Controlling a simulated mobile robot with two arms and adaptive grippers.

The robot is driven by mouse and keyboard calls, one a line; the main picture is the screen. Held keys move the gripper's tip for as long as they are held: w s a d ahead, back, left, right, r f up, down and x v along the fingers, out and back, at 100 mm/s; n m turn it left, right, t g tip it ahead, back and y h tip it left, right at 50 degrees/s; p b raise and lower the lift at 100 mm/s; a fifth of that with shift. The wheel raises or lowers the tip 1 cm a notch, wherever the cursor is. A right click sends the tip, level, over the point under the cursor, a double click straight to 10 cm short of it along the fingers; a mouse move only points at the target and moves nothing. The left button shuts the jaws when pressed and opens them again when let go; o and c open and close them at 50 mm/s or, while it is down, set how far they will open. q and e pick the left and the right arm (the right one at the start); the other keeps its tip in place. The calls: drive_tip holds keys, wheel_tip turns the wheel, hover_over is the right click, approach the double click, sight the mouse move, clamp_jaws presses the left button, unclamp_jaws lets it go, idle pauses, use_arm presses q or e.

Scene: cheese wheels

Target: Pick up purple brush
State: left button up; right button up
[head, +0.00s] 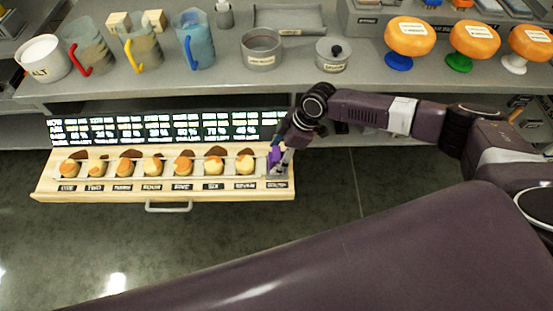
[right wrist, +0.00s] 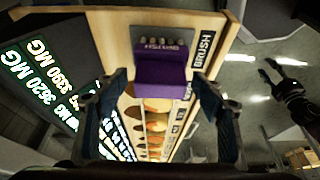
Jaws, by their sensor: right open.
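The purple brush (right wrist: 160,72) lies in the end slot of a wooden drawer, with its pale bristles toward the end wall and a "BRUSH" label beside it. In the head view the brush (head: 274,155) is partly hidden by my right gripper (head: 283,160), which points down over it. In the right wrist view my right gripper (right wrist: 160,105) is open, its two fingers spread on either side of the brush's near end, with nothing held. I cannot tell whether they touch it. My left gripper (right wrist: 281,72) shows at the right of that view, its fingers apart and empty.
The drawer (head: 100,193) holds a row of several small cheese pieces beside the brush. A lit sign (head: 165,128) stands behind it. The counter (head: 220,80) above carries jugs, pots and orange cheese wheels (head: 410,36). The floor in front is clear.

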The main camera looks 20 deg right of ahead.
drive_tip(key=shift+c, duration=0.3)
drive_tip(key=c, duration=1.3)
wheel_tip(320, 180, up, 20)
drive_tip(key=shift+r+b, duration=0.1)
drive_tip(key=shift+b, duration=1.05)
